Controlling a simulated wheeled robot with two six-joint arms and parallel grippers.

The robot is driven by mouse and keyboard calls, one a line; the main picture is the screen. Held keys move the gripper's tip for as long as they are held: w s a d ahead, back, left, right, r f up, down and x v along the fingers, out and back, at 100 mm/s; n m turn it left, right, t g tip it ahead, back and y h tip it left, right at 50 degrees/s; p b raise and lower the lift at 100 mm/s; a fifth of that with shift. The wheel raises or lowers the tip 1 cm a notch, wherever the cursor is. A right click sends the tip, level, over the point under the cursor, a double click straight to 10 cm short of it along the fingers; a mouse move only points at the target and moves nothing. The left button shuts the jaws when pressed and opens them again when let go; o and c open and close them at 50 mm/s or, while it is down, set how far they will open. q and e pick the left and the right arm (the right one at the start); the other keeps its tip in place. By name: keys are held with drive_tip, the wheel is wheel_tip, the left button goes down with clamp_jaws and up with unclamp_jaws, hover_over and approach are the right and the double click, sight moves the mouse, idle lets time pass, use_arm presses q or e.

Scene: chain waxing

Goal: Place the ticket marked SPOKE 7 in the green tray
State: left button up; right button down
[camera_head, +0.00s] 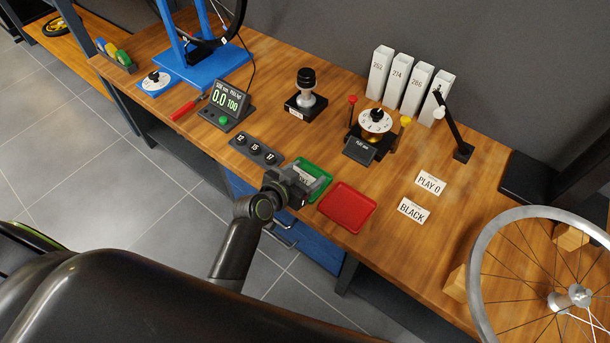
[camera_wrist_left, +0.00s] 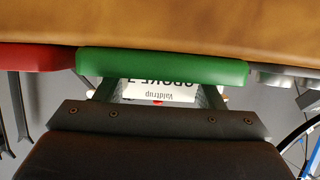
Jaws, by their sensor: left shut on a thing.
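My left gripper (camera_head: 304,182) is at the near edge of the green tray (camera_head: 318,168) on the bench. It is shut on a white ticket (camera_wrist_left: 160,95), which shows between the fingers in the left wrist view. The ticket's print is upside down there and partly hidden; it reads SPOKE 7, with Valdtrup on it too. The green tray's rim (camera_wrist_left: 160,66) is just beyond the ticket in that view. I cannot tell whether the ticket touches the tray. In the head view the gripper covers most of the ticket and part of the tray. My right gripper is not in view.
A red tray (camera_head: 347,207) lies right of the green one. Tickets PLAY 0 (camera_head: 431,182) and BLACK (camera_head: 413,210) lie further right. A numbered block (camera_head: 256,150) sits left of the green tray. A wheel (camera_head: 545,270) stands at the bench's right end.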

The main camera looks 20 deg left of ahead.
use_arm(q)
drive_tip(key=shift+f, duration=0.1)
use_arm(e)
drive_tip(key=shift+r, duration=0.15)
use_arm(q)
drive_tip(key=o, duration=0.6)
drive_tip(key=shift+o, duration=0.2)
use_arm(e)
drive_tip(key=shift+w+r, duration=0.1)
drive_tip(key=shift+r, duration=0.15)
